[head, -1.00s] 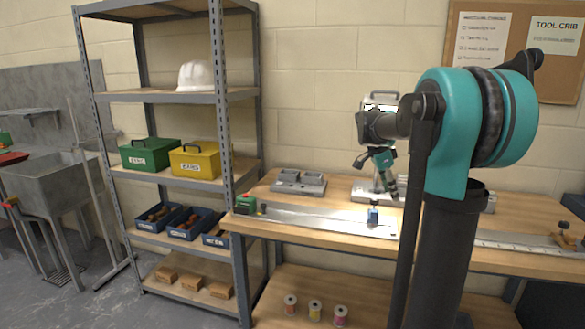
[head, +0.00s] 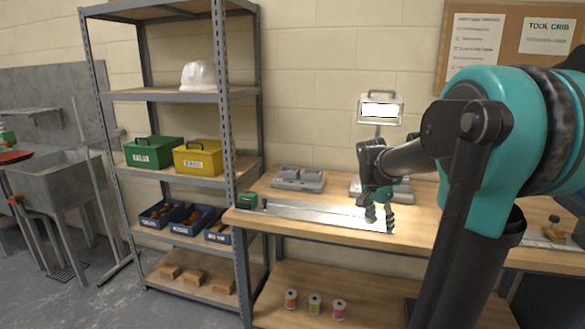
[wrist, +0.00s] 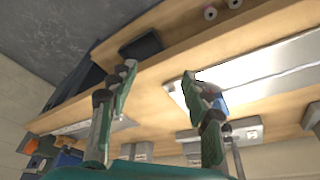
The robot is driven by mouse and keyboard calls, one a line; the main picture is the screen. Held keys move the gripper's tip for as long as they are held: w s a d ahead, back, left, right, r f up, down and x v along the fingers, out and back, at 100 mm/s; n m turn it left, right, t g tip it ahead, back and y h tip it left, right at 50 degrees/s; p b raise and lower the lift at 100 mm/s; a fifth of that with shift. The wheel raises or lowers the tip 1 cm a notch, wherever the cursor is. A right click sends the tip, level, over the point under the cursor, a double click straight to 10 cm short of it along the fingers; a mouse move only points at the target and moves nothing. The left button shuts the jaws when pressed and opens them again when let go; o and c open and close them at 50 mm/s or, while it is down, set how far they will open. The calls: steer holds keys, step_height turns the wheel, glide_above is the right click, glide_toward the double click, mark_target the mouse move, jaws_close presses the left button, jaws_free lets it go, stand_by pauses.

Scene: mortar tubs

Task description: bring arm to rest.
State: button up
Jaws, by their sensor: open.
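My gripper (head: 379,216) is over the wooden workbench in the head view, above the long metal strip and in front of the lit work lamp. In the wrist view its two teal and black fingers (wrist: 158,90) stand well apart with nothing between them. A small blue item (wrist: 222,103) shows partly behind the right finger in the wrist view. My gripper hides that item in the head view. I cannot tell whether the finger touches it.
The workbench (head: 270,226) carries a metal strip (head: 310,212), a grey block (head: 298,178), a green tape measure (head: 247,201) and a work lamp (head: 380,108). Spools (head: 314,304) stand on its lower shelf. A metal shelving rack (head: 229,130) stands to the left, with open floor before it.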

steer(key=s+a+f+n+t+y, duration=0.1)
steer(key=s+a+f+n, duration=0.3)
steer(key=s+f+n, duration=0.2)
steer(key=s+a+f+n+t+y, duration=0.1)
steer(key=s+a+f+n, duration=0.3)
steer(key=s+f, duration=0.5)
steer(key=s+n+y, duration=0.1)
steer(key=s+n, duration=0.1)
steer(key=s, duration=0.2)
steer(key=shift+s+a+f, duration=0.2)
steer(key=shift+s+f, duration=0.1)
steer(key=shift+f, duration=0.05)
